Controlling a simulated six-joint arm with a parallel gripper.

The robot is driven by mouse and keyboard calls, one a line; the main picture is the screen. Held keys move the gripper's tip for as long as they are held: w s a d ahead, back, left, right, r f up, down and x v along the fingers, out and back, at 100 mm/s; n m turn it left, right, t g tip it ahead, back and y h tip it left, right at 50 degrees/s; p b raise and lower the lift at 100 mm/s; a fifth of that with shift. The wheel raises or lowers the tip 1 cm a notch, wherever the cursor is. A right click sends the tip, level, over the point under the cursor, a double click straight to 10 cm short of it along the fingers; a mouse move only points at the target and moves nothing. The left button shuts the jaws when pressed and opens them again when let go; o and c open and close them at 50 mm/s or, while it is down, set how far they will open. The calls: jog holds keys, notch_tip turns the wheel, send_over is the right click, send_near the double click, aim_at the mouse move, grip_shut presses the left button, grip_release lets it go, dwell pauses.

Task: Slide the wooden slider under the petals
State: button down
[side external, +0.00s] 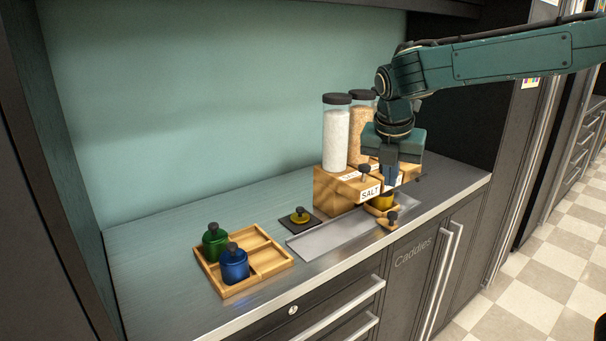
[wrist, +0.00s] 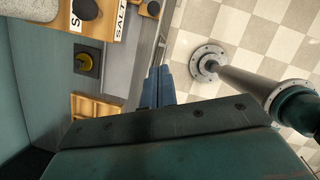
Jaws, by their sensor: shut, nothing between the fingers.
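The wooden slider (side external: 384,212) is a small light-wood piece with a dark knob, at the right end of the grey metal strip, in front of the wooden dispenser block. The petals appear to be the pinkish-orange contents of the rear tall jar (side external: 361,125), beside a jar of white contents (side external: 337,135). My gripper (side external: 390,182) is shut and empty, pointing down in front of the block, above the slider area. Its closed fingers also show in the wrist view (wrist: 157,88).
The wooden block (side external: 338,190) has a SALT label and a dark knob; another label is partly hidden. A wooden tray (side external: 268,255) at left holds green (side external: 214,243) and blue (side external: 234,264) jars. The metal strip (side external: 330,238) is clear.

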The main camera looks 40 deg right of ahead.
jog(key=shift+r, duration=0.15)
jog(key=shift+s+a+r, duration=0.15)
jog(key=shift+s+r, duration=0.35)
jog(key=shift+r, duration=0.3)
jog(key=shift+s+a+r, duration=0.15)
jog(key=shift+s+r, duration=0.3)
jog(key=shift+r, duration=0.35)
jog(key=shift+s+a+r, duration=0.15)
jog(key=shift+s+r, duration=0.35)
jog(key=shift+r, duration=0.3)
jog(key=s+f+m+t+y, duration=0.1)
jog(key=s+f+m+t, duration=0.1)
jog(key=s+m, duration=0.9)
jog(key=s+a+f+m+t+y, duration=0.1)
jog(key=s+f+m+y, duration=0.1)
jog(key=s+m, duration=0.9)
jog(key=shift+a+f+m+t, duration=0.2)
jog(key=shift+a+m+t, duration=0.15)
jog(key=shift+m, duration=0.35)
